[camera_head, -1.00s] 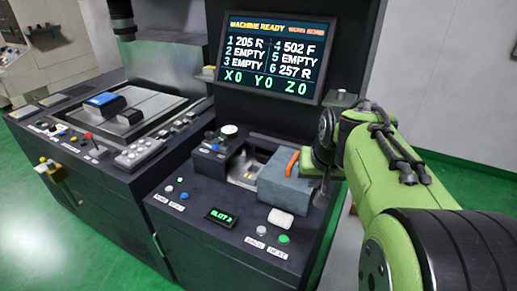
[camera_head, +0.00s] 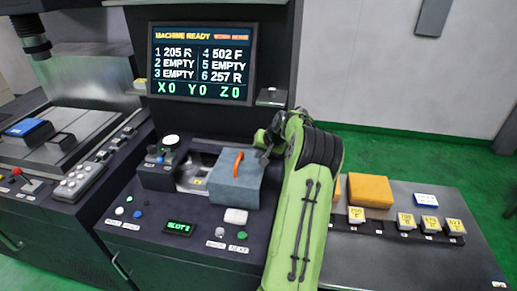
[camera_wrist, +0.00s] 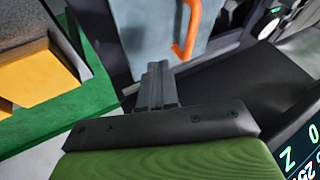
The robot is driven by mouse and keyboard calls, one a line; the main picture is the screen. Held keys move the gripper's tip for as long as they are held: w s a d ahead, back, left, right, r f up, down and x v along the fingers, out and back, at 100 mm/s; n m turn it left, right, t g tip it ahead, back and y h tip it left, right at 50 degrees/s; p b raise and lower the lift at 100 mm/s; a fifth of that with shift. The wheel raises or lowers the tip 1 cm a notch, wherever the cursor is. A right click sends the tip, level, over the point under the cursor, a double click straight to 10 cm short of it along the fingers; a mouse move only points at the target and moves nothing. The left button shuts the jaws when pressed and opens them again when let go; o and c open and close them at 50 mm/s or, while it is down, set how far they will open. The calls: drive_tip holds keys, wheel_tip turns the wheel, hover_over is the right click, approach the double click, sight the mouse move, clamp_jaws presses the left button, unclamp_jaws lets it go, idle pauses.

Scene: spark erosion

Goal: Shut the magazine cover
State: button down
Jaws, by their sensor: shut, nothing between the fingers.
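The magazine cover is a blue-grey block (camera_head: 235,182) with an orange handle (camera_head: 238,162), on the dark console. It stands at the right of the open magazine recess (camera_head: 193,174), which shows uncovered to its left. In the wrist view the cover (camera_wrist: 148,35) fills the top middle, with the handle (camera_wrist: 187,30) at its right. My gripper (camera_wrist: 156,72) is shut and empty, its fingertips close to the cover's side. I cannot tell whether they touch it. In the head view my gripper is mostly hidden behind my green arm, at the cover's right.
A screen (camera_head: 201,62) stands behind the console. A round gauge (camera_head: 171,140) sits left of the recess; buttons and a slot display (camera_head: 178,228) lie in front. At right, a bench (camera_head: 400,262) holds a yellow block (camera_head: 370,190) and several small tagged pieces.

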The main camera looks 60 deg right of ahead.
sight(246, 170)
drive_tip(key=x, duration=0.4)
drive_tip(key=w, duration=0.1)
drive_tip(key=w+a, duration=0.1)
drive_tip(key=shift+w+f+p, duration=0.2)
drive_tip(key=shift+w+p, duration=0.05)
drive_tip(key=shift+p, duration=0.1)
drive_tip(key=shift+w+a+f, duration=0.15)
drive_tip(key=shift+w+a, duration=0.1)
drive_tip(key=shift+w, duration=0.2)
drive_tip(key=w+a+p, duration=0.1)
drive_tip(key=w+a, duration=0.2)
drive_tip(key=w, duration=0.5)
drive_tip(key=w+a+p, duration=0.1)
drive_tip(key=w+a, duration=0.3)
drive_tip(key=w, duration=0.4)
drive_tip(key=shift+w+a+r, duration=0.1)
drive_tip(key=shift+w+r, duration=0.05)
drive_tip(key=shift+r, duration=0.05)
